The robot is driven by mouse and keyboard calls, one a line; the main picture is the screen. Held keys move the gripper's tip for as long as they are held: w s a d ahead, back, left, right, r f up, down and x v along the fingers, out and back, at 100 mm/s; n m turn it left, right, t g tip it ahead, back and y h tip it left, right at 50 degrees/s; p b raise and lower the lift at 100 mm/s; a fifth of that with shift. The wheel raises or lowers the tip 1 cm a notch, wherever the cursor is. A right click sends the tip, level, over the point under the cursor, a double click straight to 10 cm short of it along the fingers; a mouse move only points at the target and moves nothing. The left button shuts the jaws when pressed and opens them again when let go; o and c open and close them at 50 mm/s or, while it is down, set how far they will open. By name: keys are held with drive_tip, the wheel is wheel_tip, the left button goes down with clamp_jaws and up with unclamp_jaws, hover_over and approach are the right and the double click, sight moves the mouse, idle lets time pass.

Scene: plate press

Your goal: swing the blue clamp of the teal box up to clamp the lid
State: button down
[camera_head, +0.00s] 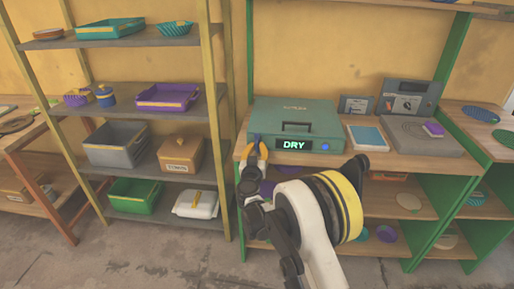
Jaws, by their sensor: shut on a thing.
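The teal box (295,113) sits on the wooden worktop with its lid down. Its front display reads DRY, with a round blue knob at the right of the front. The blue clamp (257,138) shows as a small blue piece at the box's front left corner. My gripper (257,148) is at that corner, its orange-yellow fingertips shut on the blue clamp. The fingers hide most of the clamp, so its exact angle is hard to tell. My arm covers part of the worktop edge below the box.
Right of the box are a blue-and-white book (368,138), a grey flat device (415,134) and grey panels behind. A shelf rack (215,100) with trays and bins stands close on the left. Shelves below the worktop hold several plates.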

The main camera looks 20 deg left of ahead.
drive_tip(key=shift+m, duration=0.5)
drive_tip(key=c, duration=1.7)
unclamp_jaws()
drive_tip(key=shift+c, duration=0.2)
drive_tip(key=v, duration=1.2)
